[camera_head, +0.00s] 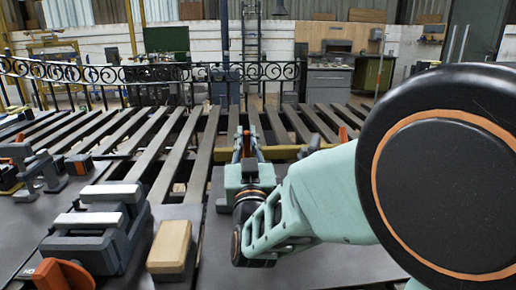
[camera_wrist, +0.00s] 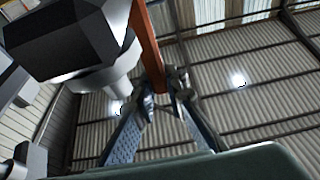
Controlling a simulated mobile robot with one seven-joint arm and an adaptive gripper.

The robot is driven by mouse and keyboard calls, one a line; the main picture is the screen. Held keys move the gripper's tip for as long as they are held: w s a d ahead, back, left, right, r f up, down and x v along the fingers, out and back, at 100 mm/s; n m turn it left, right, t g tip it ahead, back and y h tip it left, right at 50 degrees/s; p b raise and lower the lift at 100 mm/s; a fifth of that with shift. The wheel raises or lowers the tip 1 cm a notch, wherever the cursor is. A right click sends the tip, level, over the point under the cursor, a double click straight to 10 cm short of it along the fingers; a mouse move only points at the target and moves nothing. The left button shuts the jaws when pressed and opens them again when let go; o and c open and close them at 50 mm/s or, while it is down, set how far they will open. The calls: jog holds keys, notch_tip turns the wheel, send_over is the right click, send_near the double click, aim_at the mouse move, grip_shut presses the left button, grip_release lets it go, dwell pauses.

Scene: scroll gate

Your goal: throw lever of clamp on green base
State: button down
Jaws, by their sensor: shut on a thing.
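In the wrist view an orange lever (camera_wrist: 149,45) runs down from the top edge to between my fingertips. My gripper (camera_wrist: 162,96) is closed around its lower end. A dark grey clamp body (camera_wrist: 75,40) with a pale rounded part beneath it is left of the lever. In the head view my gripper (camera_head: 245,138) points away over the slatted table, with a small bit of orange at its tips. The rest of that clamp is mostly hidden by my gripper and arm. I cannot make out a green base under it.
A grey clamp (camera_head: 95,230) with an orange lever (camera_head: 62,275) stands at front left, beside a wooden block (camera_head: 170,246). More grey and orange clamps (camera_head: 45,170) stand at far left. A yellow bar (camera_head: 282,153) lies behind my gripper. A black iron railing (camera_head: 150,73) crosses the back.

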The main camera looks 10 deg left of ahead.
jog(key=shift+s, duration=0.15)
jog(key=c, duration=1.9)
grip_release()
jog(key=shift+c, duration=0.2)
notch_tip(320, 180, up, 10)
jog(key=shift+r, duration=0.1)
jog(key=shift+s+r, duration=0.1)
